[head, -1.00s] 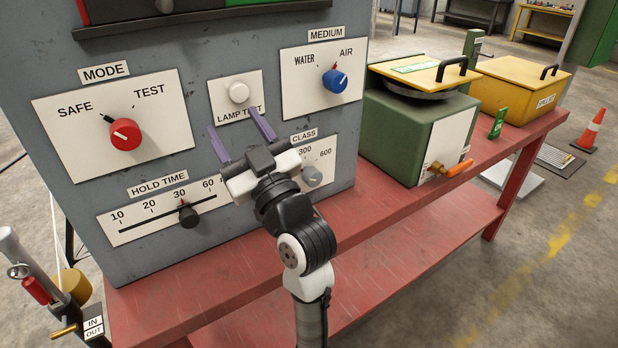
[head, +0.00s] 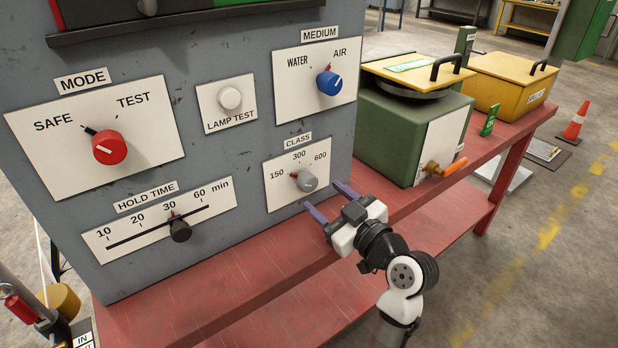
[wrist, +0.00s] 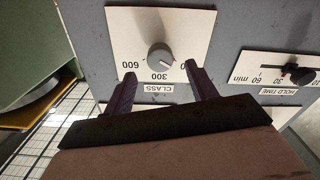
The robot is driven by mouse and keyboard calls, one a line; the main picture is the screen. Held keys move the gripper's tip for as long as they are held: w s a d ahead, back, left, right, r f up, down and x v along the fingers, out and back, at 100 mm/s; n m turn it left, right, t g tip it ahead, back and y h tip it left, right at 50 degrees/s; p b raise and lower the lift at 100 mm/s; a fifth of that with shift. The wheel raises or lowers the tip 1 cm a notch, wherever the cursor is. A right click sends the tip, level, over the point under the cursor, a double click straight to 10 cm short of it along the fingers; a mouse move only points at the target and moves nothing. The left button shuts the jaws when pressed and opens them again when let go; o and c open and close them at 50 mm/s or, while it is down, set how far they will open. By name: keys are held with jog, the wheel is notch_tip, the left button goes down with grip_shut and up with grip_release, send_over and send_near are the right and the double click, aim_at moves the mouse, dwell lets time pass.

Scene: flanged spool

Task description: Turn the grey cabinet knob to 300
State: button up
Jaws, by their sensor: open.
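The grey knob (head: 307,181) sits on the white CLASS plate (head: 275,191), marked 150, 300 and 600, low on the cabinet's right side. A small red mark at the knob's left edge lies toward 150. My gripper (head: 324,197) is open and empty, in front of the panel, just right of and below the knob in the head view. Its two purple fingers (wrist: 161,72) point toward the plate, apart from the knob.
The HOLD TIME slider (head: 180,229) is left of the CLASS plate, the blue MEDIUM knob (head: 329,83) above it. The red MODE knob (head: 110,147) is further left. A green box (head: 400,130) with an orange-handled valve (head: 447,167) stands right on the red bench (head: 250,272).

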aim_at(311, 185)
jog(key=p+x, duration=0.1)
jog(key=x, duration=0.5)
jog(key=shift+w+a+p, duration=0.2)
jog(key=shift+p, duration=0.1)
jog(key=c, duration=1)
